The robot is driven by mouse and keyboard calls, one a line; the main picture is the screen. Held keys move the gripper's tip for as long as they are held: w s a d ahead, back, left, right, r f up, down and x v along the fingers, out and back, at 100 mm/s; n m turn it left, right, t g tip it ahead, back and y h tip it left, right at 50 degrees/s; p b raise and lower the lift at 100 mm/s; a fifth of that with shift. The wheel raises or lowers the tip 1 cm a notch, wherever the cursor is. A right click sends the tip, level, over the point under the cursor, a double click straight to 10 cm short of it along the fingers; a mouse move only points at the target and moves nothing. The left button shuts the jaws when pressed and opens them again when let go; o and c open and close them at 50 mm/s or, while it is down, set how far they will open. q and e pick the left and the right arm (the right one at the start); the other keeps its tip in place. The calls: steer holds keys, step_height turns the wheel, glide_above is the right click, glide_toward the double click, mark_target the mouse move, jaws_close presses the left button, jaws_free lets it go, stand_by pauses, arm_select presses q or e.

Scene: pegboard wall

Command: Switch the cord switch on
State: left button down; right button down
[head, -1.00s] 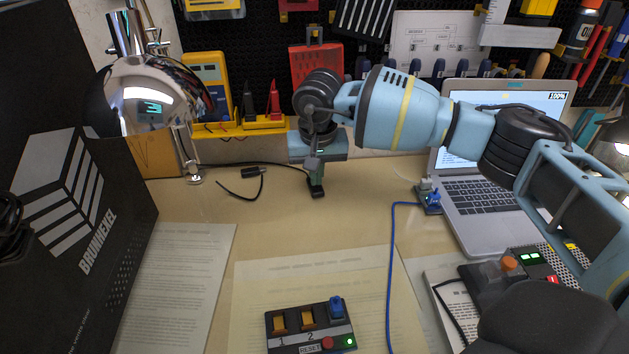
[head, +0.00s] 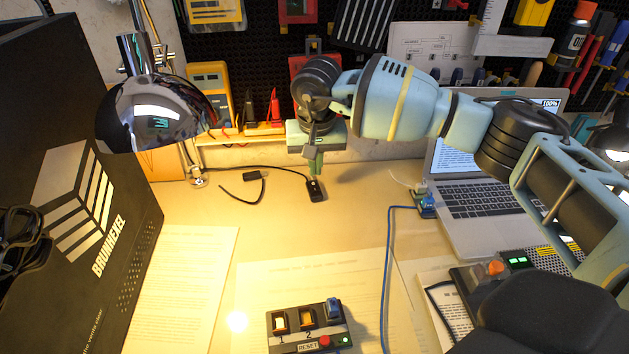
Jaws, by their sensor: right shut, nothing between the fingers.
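The cord switch (head: 316,190) is a small black piece lying on the desk, with a black cord running from it to the left and back. My right gripper (head: 316,168) points down just above and behind it. Its fingers are shut with nothing between them, and a small gap seems to show between the tips and the switch. The chrome desk lamp (head: 158,110) at the left is lit, and its warm light falls on the desk and papers. My left gripper is not clearly in view.
A button box (head: 308,327) with rocker switches sits at the front middle. A blue cable (head: 386,270) runs along the desk to its right. A laptop (head: 480,200) stands at the right, a black box (head: 75,200) at the left. A short black plug lead (head: 254,188) lies near the cord.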

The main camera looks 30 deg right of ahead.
step_height(320, 180, up, 3)
steer(key=shift+f+p, duration=0.1)
steer(key=shift+p, duration=0.75)
steer(key=shift+f, duration=0.1)
